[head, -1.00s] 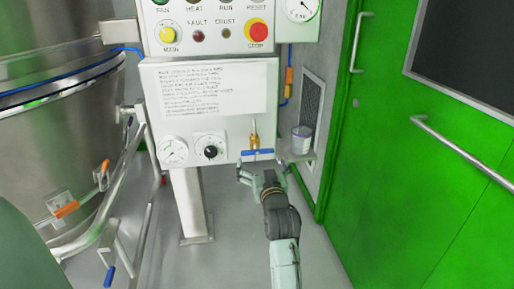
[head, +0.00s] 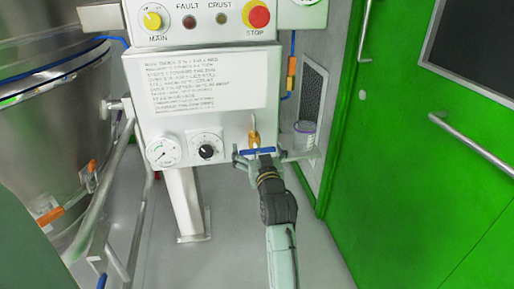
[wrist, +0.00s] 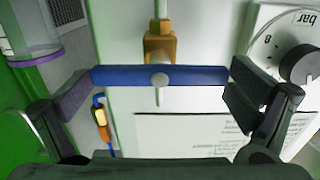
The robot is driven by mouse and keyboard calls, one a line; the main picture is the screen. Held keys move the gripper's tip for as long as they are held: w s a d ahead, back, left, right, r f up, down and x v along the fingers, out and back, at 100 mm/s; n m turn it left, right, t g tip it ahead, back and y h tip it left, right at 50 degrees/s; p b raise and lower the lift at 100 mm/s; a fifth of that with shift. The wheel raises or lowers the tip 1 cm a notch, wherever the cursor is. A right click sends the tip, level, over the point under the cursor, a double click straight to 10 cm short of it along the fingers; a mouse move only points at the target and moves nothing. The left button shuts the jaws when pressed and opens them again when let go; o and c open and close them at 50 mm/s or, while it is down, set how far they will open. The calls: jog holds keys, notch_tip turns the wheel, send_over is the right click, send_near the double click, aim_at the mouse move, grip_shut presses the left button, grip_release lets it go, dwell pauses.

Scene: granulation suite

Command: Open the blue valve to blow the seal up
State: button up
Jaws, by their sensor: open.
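The blue valve handle (head: 257,152) sits crosswise on a brass valve body (head: 253,138) at the lower right of the white panel. In the wrist view the blue handle (wrist: 185,75) is a flat bar with a round centre bolt, below the brass body (wrist: 160,45). My gripper (head: 262,157) is at the handle. In the wrist view my gripper (wrist: 160,90) is open, with one finger near each end of the bar. I cannot tell whether the fingers touch the bar's ends.
A pressure gauge (head: 163,152) and a black dial (head: 206,149) are left of the valve. A lidded tub (head: 303,136) stands close on the right, before a vent grille (head: 311,95). A green door (head: 420,180) fills the right. A steel vessel (head: 50,140) is at left.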

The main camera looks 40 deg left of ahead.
jog(key=c, duration=0.9)
jog(key=n+b, duration=0.2)
jog(key=n, duration=0.2)
jog(key=shift+s+f, duration=0.1)
jog(key=n+b, duration=0.2)
jog(key=n, duration=0.3)
jog(key=shift+s+a+f, duration=0.1)
jog(key=n+b, duration=0.2)
jog(key=n, duration=0.2)
jog(key=shift+f+n, duration=0.1)
jog(key=shift+n, duration=0.2)
jog(key=shift+a+n+b, duration=0.1)
jog(key=shift+n+b, duration=1.2)
jog(key=shift+n, duration=0.8)
